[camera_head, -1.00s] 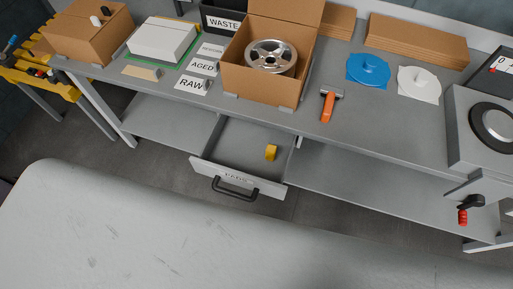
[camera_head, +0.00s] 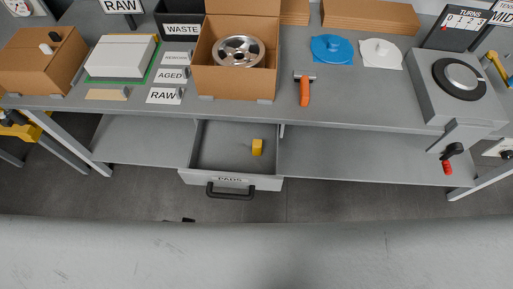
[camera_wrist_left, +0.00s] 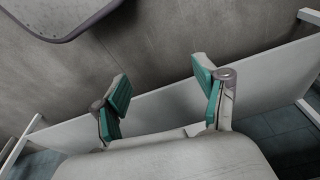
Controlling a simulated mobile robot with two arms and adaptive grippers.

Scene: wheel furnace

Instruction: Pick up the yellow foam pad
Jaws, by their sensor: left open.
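The yellow foam pad (camera_head: 257,147) is a small block in the open drawer (camera_head: 222,140) labelled PADS, under the workbench. It lies toward the right side of the drawer floor. My left gripper (camera_wrist_left: 160,95) shows in the left wrist view with its two green-padded fingers spread apart and nothing between them. The pad is not in that view, and neither gripper shows in the head view, so the gripper's distance to the pad cannot be told.
The workbench (camera_head: 350,108) carries an open cardboard box (camera_head: 230,82) with a metal wheel (camera_head: 238,50) above the drawer. An orange-handled tool (camera_head: 304,92) lies to its right. A shelf (camera_head: 350,160) runs right of the drawer. Floor shows in front of the drawer.

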